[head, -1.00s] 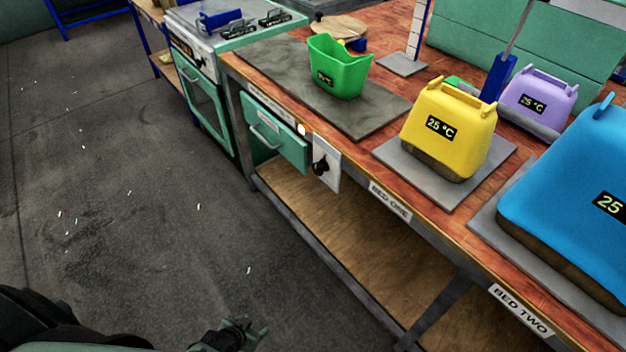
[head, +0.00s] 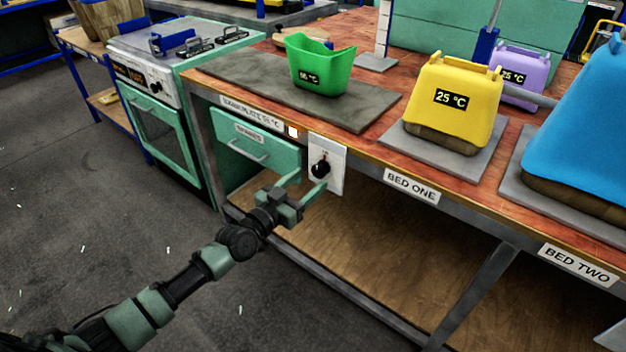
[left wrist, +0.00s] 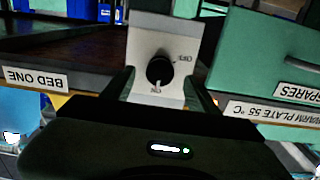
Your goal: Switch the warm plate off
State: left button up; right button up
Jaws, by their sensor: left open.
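The warm plate (head: 270,80) is a dark grey slab on the bench. Its label (head: 250,112) is on the bench edge and reads "WARM PLATE 55 °C" in the left wrist view (left wrist: 275,113). Below the edge is a black knob (head: 320,168) on a white panel (head: 338,165). In the left wrist view, upside down, the knob (left wrist: 159,71) has OFF and ON marks, and its white pointer is towards ON. A small lamp (head: 293,132) beside the panel glows. My left gripper (head: 308,184) is open just in front of the panel, its fingers either side of the knob, apparently not touching it.
A green container (head: 320,66) stands on the warm plate. A yellow cover (head: 455,95) and a blue cover (head: 585,125) stand on grey beds to the right. A green drawer (head: 255,145) labelled SPARES is left of the panel. A wooden shelf (head: 400,275) lies below.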

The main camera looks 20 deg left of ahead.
aim_at(321, 169)
pick_arm(q)
jog(key=shift+x, duration=1.35)
pick_arm(e)
jog(key=shift+w+r, duration=0.35)
jog(key=shift+r, duration=0.55)
pick_arm(q)
grip_shut()
